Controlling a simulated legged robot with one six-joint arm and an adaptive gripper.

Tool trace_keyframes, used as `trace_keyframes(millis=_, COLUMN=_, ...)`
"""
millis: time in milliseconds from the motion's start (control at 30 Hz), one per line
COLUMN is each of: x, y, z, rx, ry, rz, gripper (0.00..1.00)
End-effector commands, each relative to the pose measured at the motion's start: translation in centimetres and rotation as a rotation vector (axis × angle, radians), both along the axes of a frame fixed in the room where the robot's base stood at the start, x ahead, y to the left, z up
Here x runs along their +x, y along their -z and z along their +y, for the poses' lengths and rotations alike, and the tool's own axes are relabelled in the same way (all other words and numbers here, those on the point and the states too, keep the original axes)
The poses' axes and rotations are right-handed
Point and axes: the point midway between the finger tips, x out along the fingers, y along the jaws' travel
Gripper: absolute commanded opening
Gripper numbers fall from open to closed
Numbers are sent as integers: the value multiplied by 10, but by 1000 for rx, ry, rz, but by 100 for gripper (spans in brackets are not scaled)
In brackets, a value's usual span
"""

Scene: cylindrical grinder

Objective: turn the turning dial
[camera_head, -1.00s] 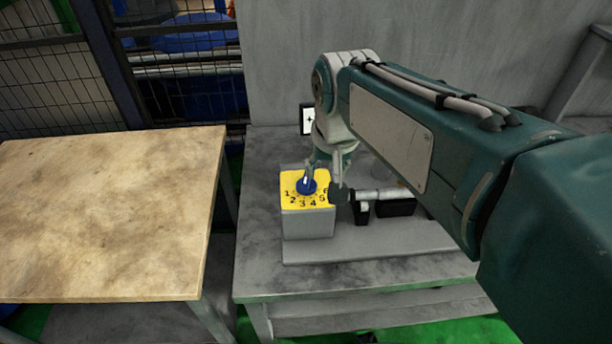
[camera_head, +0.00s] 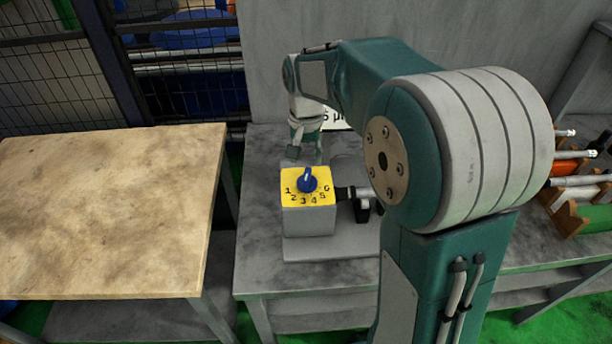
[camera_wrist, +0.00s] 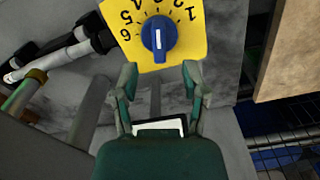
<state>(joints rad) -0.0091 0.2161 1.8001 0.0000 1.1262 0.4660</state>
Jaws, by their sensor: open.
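The turning dial (camera_head: 307,181) is a blue knob with a white pointer line, on the yellow numbered face of a grey box (camera_head: 308,221). In the head view its white line points up, away from the printed numbers 1 to 6. The dial also shows in the wrist view (camera_wrist: 159,37), near the top, beyond my fingertips. My gripper (camera_wrist: 160,72) is open and empty, with the dial ahead of the gap between its fingers. In the head view my gripper (camera_head: 305,150) is behind the box, apart from the dial and partly hidden.
A grey workbench (camera_head: 262,275) carries the box. A grey bar with a dark fitting (camera_head: 350,194) lies right of it. A wooden-topped table (camera_head: 110,210) stands left, its top bare. A rack of tools (camera_head: 580,185) is at right. A grey wall rises behind.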

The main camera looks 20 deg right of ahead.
Motion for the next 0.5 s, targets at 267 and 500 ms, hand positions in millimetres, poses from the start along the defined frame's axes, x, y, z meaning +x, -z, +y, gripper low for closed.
trace_keyframes(millis=267, x=-1, y=49, z=0, rx=0, ry=0, rz=2, gripper=57)
trace_keyframes(millis=500, x=-1, y=65, z=0, rx=0, ry=-1, rz=0, gripper=57)
